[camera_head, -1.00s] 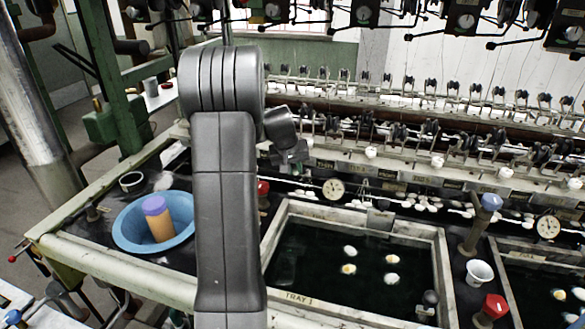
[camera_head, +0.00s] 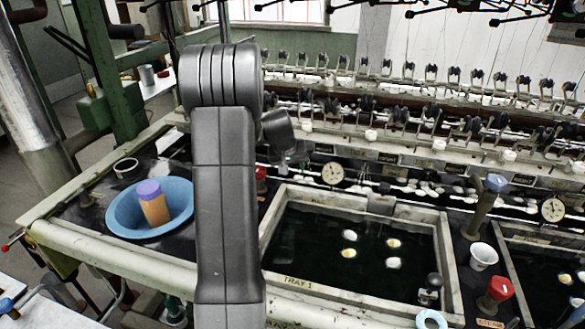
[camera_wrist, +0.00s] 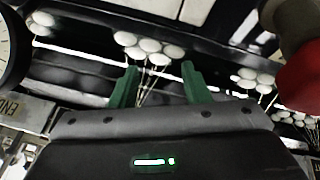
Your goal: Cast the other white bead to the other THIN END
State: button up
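My gripper (camera_wrist: 158,78) has its two green fingers apart in the wrist view, with no object held between them. Beyond the fingertips is a cluster of white oval beads or cocoons (camera_wrist: 145,48) with thin threads running down from it. In the head view my gripper (camera_head: 287,158) is over the machine's edge behind the tray, left of the dial, its fingers hard to see. Small white pieces (camera_head: 438,145) sit along the machine ledge; I cannot tell which is the task's bead. A plate (camera_wrist: 14,108) in the wrist view reads "END"; its first word is unclear.
A red-capped post (camera_wrist: 302,85) stands close at the right in the wrist view. Tray 1 (camera_head: 447,265) holds dark water and several cocoons (camera_head: 393,263). A dial (camera_head: 332,173) stands behind it. A blue basin (camera_head: 118,212) with a purple-topped cylinder (camera_head: 154,204) is left.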

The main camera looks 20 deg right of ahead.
jog(key=v, duration=1.4)
jog(key=shift+d+f, duration=0.1)
jog(key=shift+f, duration=0.05)
jog(key=x, duration=1.3)
jog(key=shift+w+d+f, duration=0.15)
jog(key=shift+w+f, duration=0.05)
jog(key=shift+f, duration=0.05)
jog(key=shift+r+p, duration=1.35)
jog(key=shift+r, duration=0.7)
jog(key=shift+f, duration=0.1)
